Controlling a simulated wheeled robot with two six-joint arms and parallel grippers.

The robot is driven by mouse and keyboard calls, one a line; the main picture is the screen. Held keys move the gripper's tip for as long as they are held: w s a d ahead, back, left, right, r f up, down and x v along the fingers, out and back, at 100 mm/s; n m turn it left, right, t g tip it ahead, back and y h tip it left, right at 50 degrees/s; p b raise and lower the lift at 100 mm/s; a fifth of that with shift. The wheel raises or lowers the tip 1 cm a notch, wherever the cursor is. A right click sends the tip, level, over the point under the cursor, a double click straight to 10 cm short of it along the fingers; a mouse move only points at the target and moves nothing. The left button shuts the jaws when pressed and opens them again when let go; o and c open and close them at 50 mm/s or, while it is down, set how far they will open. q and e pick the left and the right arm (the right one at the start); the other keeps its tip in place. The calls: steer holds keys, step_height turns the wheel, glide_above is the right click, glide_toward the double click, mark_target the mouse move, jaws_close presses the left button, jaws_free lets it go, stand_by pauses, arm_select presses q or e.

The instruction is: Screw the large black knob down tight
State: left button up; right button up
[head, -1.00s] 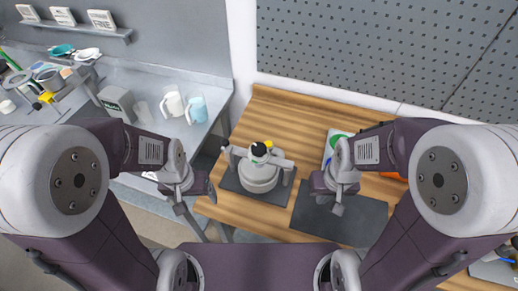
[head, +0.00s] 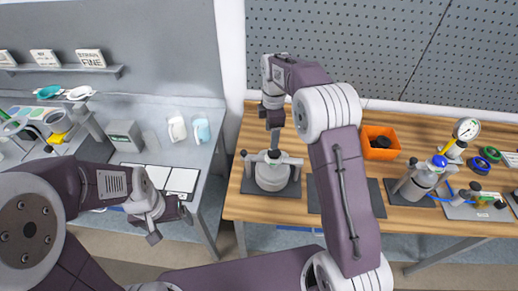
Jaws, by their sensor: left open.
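The drum agitator (head: 271,178), a pale grey round body with side arms, stands on a dark mat (head: 248,186) on the wooden bench. My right gripper (head: 275,142) points straight down over its top centre. A small dark part (head: 273,154) shows just below the fingers; I cannot tell whether this is the large black knob or whether the fingers touch it. The fingers look narrow and their gap is not visible. My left gripper (head: 168,224) is open and empty, low in front of the grey counter, well left of the agitator.
An orange bin (head: 381,143) with black items stands right of my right arm. A grey cylinder with a blue top (head: 427,178), a gauge (head: 466,129) and several rings stand farther right. A second dark mat (head: 376,198) lies partly behind my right arm.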

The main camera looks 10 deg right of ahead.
mark_target(274, 152)
steer(key=d+f, duration=0.1)
steer(key=w+d+f, duration=0.1)
steer(key=shift+d, duration=0.4)
steer(key=f, duration=0.2)
steer(key=a+f+p, duration=0.1)
steer(key=f+p, duration=0.1)
steer(key=f, duration=0.1)
steer(key=shift+s+a+f, duration=0.3)
steer(key=shift+s, duration=0.05)
steer(key=shift+w+d+f, duration=0.1)
steer(key=shift+d+f, duration=0.05)
steer(key=shift+f, duration=0.3)
steer(key=shift+w+d+f, duration=0.1)
steer(key=shift+f, duration=0.35)
steer(key=shift+d+f, duration=0.15)
steer(key=shift+d, duration=0.1)
steer(key=shift+a, duration=0.15)
steer(key=c, duration=0.6)
steer(key=shift+a, duration=0.1)
steer(key=c, duration=0.8)
arm_select(q)
steer(key=r, duration=0.1)
steer(key=d+r, duration=0.1)
steer(key=r, duration=0.1)
steer(key=shift+w+d, duration=0.35)
steer(key=shift+d, duration=0.05)
